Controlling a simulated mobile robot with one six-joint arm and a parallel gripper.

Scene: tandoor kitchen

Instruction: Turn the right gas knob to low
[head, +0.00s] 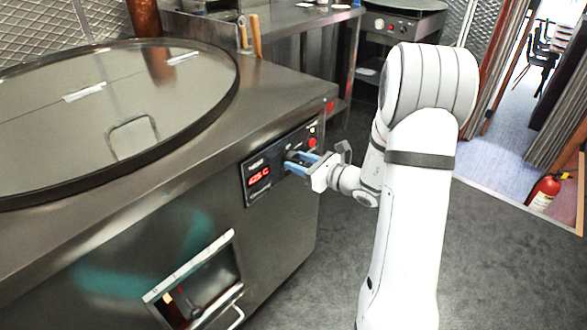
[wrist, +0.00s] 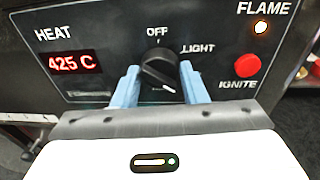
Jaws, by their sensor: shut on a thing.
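The black gas knob (wrist: 159,68) sits on the dark control panel (wrist: 100,28) between the blue fingers of my gripper (wrist: 159,70). The fingers are shut on it, one on its left side and one on its right. A white mark on the knob points down and right. OFF is printed above the knob and LIGHT to its upper right. Other labels around it are hidden by my gripper. In the head view, my gripper (head: 299,162) reaches the panel (head: 262,180) from the right. Only this one knob is visible on the panel.
A red display (wrist: 75,63) reads 425 C. A red IGNITE button (wrist: 247,66) is close to the right finger. The FLAME lamp (wrist: 261,27) is lit. A round lid (head: 60,110) covers the counter top. A red extinguisher (head: 545,190) stands right on open floor.

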